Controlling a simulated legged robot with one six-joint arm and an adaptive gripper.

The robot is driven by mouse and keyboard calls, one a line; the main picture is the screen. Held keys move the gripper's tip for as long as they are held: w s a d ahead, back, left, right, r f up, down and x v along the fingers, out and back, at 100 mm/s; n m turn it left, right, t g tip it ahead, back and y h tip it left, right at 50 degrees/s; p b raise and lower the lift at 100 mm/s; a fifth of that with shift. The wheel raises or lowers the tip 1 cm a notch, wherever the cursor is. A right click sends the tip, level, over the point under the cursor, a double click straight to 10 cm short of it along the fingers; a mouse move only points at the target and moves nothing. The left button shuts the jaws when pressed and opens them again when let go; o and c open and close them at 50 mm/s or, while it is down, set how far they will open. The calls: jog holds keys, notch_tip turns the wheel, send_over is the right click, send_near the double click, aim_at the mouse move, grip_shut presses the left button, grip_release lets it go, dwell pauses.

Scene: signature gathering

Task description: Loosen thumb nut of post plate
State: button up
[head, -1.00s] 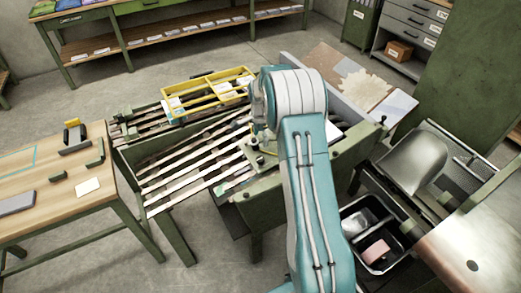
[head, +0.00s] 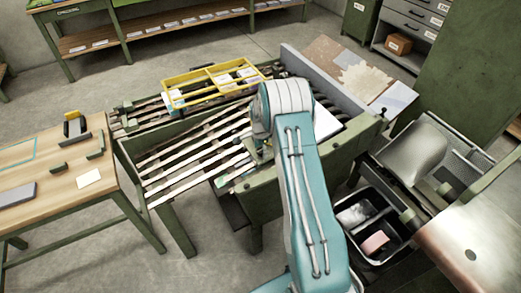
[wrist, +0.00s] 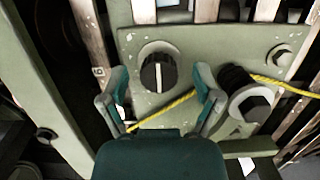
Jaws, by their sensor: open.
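In the wrist view, a round black knob with a pale stripe across its face (wrist: 158,71) sits on a worn green plate (wrist: 208,48); it looks like the thumb nut. My gripper (wrist: 161,82) is open, with one teal finger to each side of the knob in the picture. Gaps show between the fingers and the knob, and I cannot tell the depth between them. A yellow cord (wrist: 172,106) crosses below the knob and runs right past a black fitting with a large washer (wrist: 246,100). In the head view my arm hides the gripper and knob.
A hex bolt (wrist: 280,56) sits at the plate's right. In the head view, a slatted green bench (head: 190,168) carries a yellow frame (head: 212,84). A wooden table (head: 50,165) stands left. A black bin (head: 372,235) and a metal guard (head: 416,150) are at right.

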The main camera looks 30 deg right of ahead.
jog(key=shift+c, duration=0.2)
grip_shut()
jog(key=shift+n, duration=0.4)
jog(key=n, duration=0.3)
jog(key=shift+n+g, duration=0.3)
jog(key=shift+g, duration=0.1)
jog(key=n, duration=0.4)
jog(key=shift+w+n+h, duration=0.15)
jog(key=shift+n+h, duration=0.15)
jog(key=n+g, duration=0.1)
jog(key=n, duration=0.3)
jog(key=shift+a+h, duration=0.1)
jog(key=shift+h, duration=0.3)
jog(key=shift+n+h, duration=0.3)
jog(key=shift+n, duration=2.1)
jog(key=shift+w, duration=0.1)
